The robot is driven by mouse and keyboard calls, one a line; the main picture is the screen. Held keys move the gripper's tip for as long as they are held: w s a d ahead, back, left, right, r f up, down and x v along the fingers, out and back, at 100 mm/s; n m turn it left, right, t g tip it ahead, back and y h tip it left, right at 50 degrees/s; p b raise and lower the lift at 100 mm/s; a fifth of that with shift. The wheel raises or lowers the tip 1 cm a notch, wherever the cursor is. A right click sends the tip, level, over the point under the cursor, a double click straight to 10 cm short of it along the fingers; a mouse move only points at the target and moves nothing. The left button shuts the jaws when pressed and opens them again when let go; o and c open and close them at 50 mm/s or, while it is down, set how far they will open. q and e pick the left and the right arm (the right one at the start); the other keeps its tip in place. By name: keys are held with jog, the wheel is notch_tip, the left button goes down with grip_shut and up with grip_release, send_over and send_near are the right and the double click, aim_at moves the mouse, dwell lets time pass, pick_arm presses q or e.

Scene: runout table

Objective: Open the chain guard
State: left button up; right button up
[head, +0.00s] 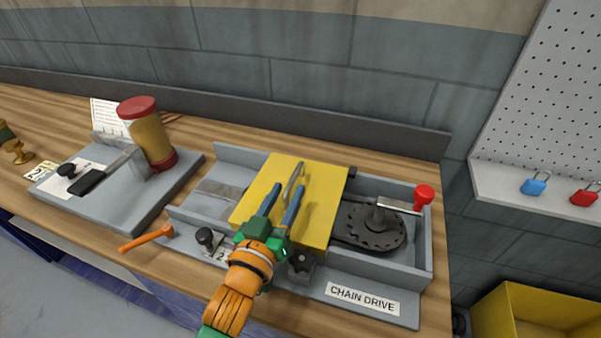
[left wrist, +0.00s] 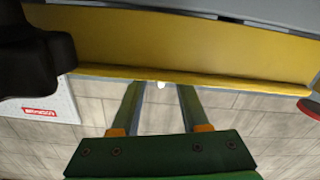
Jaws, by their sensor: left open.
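The chain guard (head: 318,205) is a yellow plate covering the middle of the grey chain drive housing (head: 425,258). A thin grey bar handle (head: 294,178) stands on its top. My left gripper (head: 289,188) is open over the guard, its two blue-grey fingers reaching toward the handle, one on each side of its near end. I cannot tell if they touch it. In the left wrist view the guard (left wrist: 190,48) spans the top as a yellow band, and a small pale piece shows between the fingertips (left wrist: 160,86). My right gripper is not in view.
A dark sprocket (head: 372,226) and a red-knobbed lever (head: 424,194) are right of the guard. Black knobs (head: 204,237) and an orange-handled lever (head: 148,237) are along the front. A grey fixture with a red-capped yellow canister (head: 147,132) stands left. A yellow bin (head: 494,312) is at lower right.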

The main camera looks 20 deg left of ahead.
aim_at(300, 162)
pick_arm(q)
jog(key=w, duration=0.3)
jog(key=w+p, duration=0.1)
jog(key=w, duration=0.1)
jog(key=shift+r, duration=0.25)
jog(key=shift+w+f, duration=0.1)
jog(key=shift+w, duration=0.2)
jog(key=shift+s, duration=0.2)
jog(key=c, duration=0.4)
grip_shut()
